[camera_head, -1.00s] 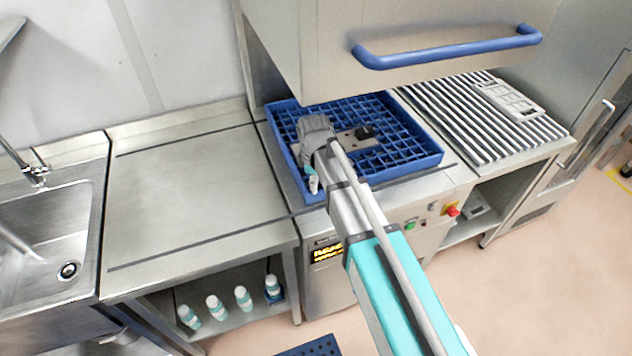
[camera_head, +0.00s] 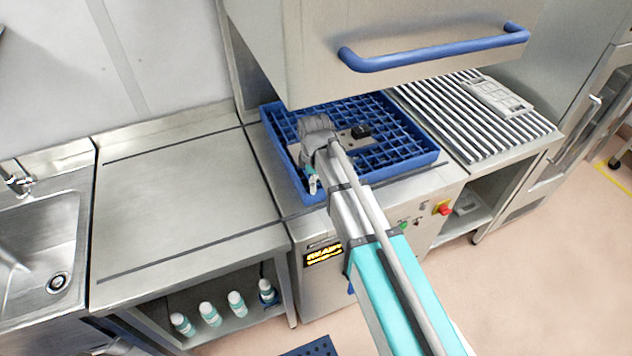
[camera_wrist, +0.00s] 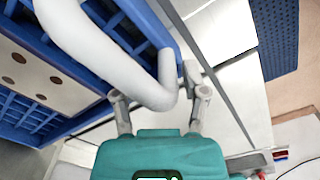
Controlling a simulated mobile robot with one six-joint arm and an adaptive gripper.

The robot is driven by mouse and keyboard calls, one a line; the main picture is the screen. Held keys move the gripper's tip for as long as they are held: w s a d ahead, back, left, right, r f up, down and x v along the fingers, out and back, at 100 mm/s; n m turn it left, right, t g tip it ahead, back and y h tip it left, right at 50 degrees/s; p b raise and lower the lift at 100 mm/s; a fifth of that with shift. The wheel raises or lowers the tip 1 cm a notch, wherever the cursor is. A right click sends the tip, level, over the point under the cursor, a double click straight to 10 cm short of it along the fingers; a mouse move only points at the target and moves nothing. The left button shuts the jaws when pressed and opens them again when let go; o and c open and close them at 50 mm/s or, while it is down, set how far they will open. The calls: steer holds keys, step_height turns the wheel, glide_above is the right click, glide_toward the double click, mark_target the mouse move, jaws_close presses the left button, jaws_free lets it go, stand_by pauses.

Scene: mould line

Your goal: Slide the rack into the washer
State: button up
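The blue grid rack (camera_head: 408,160) sits on the washer's deck, mostly under the raised hood of the washer (camera_head: 430,90). It holds a grey plate with holes (camera_head: 343,138) and a small black block (camera_head: 361,131). My gripper (camera_head: 312,182) is at the rack's left wall near the front corner. In the wrist view, the fingers of my gripper (camera_wrist: 156,88) stand apart beside the corner of the rack (camera_wrist: 172,42). A white bent tube crosses in front and partly hides the fingertips, so contact with the wall is unclear.
A steel table (camera_head: 180,200) lies to the left, with a sink (camera_head: 40,250) beyond it. A slatted outfeed (camera_head: 465,115) stands to the right. The blue hood handle (camera_head: 435,50) hangs above. White bottles (camera_head: 209,313) stand on the lower shelf.

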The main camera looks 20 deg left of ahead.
steer(key=shift+s, duration=0.15)
stand_by(0.3)
steer(key=shift+a, duration=0.15)
